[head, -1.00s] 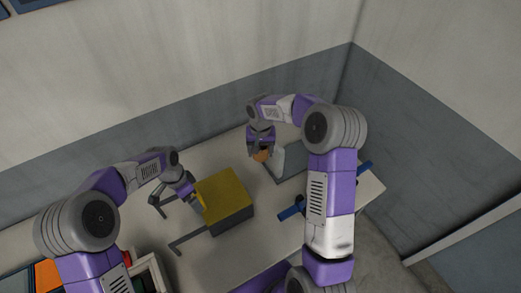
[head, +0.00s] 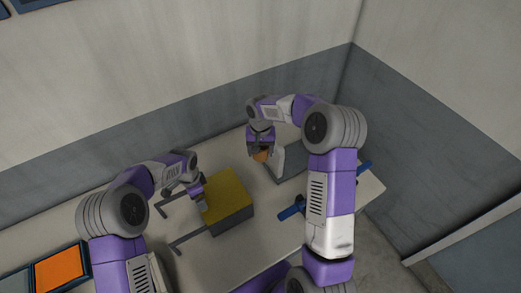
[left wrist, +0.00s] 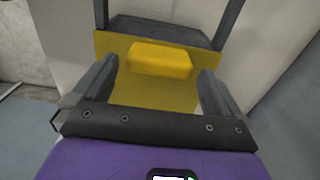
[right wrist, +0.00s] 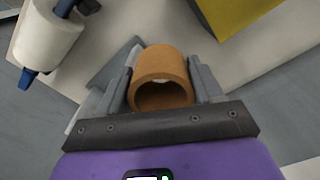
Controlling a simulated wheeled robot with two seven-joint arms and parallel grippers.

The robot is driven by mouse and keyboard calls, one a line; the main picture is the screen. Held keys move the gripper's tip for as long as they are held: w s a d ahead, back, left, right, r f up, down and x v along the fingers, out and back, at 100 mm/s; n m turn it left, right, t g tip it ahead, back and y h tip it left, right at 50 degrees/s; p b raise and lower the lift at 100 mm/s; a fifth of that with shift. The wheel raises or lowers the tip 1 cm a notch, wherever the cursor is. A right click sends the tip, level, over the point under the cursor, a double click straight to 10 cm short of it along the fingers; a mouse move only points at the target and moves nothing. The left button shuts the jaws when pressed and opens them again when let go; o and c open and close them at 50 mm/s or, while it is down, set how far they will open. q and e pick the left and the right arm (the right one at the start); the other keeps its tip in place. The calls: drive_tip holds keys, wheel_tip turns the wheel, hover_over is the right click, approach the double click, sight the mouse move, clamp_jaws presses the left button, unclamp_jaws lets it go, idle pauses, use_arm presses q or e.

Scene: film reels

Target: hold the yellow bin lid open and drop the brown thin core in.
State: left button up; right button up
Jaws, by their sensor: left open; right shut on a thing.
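The yellow bin lid (head: 227,190) lies closed on top of a dark box-shaped bin (head: 236,219) on the table. In the left wrist view, a raised yellow handle block (left wrist: 160,60) shows on the lid. My left gripper (left wrist: 157,85) is open, with its fingers apart on either side of that block. In the head view it is at the lid's left edge. My right gripper (right wrist: 162,85) is shut on the brown core (right wrist: 161,68), a short hollow tube, held behind and right of the bin. The core shows partly in the head view (head: 261,156).
A blue rod (head: 291,212) lies right of the bin. A white roll on a blue rod (right wrist: 47,40) shows in the right wrist view. Dark bar legs (head: 190,240) stick out left of the bin. An orange panel (head: 58,269) is at the lower left. The wall stands behind the table.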

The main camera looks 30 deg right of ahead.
use_arm(q)
drive_tip(key=shift+f, duration=1.6)
drive_tip(key=c, duration=0.9)
drive_tip(key=shift+w+a+r, duration=0.1)
drive_tip(key=shift+a+r, duration=0.05)
drive_tip(key=shift+a, duration=6.9)
use_arm(e)
drive_tip(key=shift+a+f, duration=1.35)
drive_tip(key=shift+a, duration=1.3)
drive_tip(key=shift+a+f, duration=1.3)
drive_tip(key=shift+a, duration=1.3)
drive_tip(key=shift+a+f, duration=1.35)
drive_tip(key=shift+a, duration=1.3)
drive_tip(key=shift+f, duration=0.95)
drive_tip(key=shift+f, duration=0.15)
